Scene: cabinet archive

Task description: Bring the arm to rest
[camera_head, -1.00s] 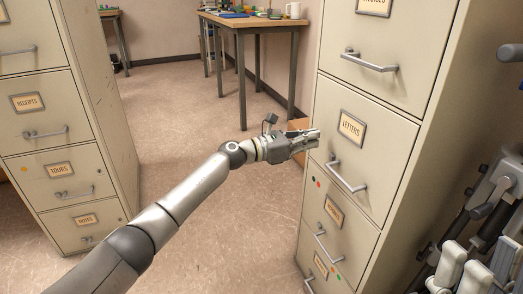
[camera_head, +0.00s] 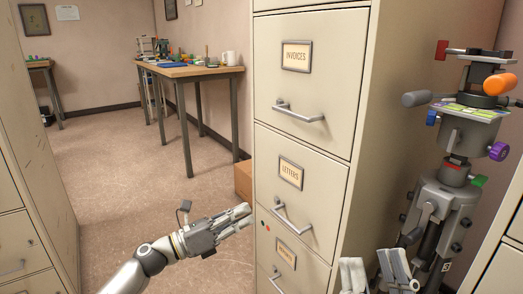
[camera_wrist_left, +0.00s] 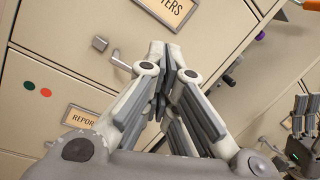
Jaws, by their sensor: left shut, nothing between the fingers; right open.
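My left gripper (camera_head: 243,216) reaches in from the bottom of the head view, shut and empty. Its tips are close to the left edge of the tall beige filing cabinet (camera_head: 330,130), left of the LETTERS drawer handle (camera_head: 292,217). In the left wrist view the closed fingers (camera_wrist_left: 166,58) appear in front of the cabinet face, near a handle (camera_wrist_left: 112,50); I cannot tell whether they touch. My right gripper (camera_head: 374,272) is open at the bottom right, its two fingers apart and nothing visible between them. The visible drawers look closed.
A grey stand with an orange knob (camera_head: 497,95) is right of the cabinet. A wooden table (camera_head: 190,71) with small items and a white mug (camera_head: 228,57) stands behind. Another cabinet (camera_head: 30,140) is at left. A cardboard box (camera_head: 243,180) sits behind the cabinet. Floor between is clear.

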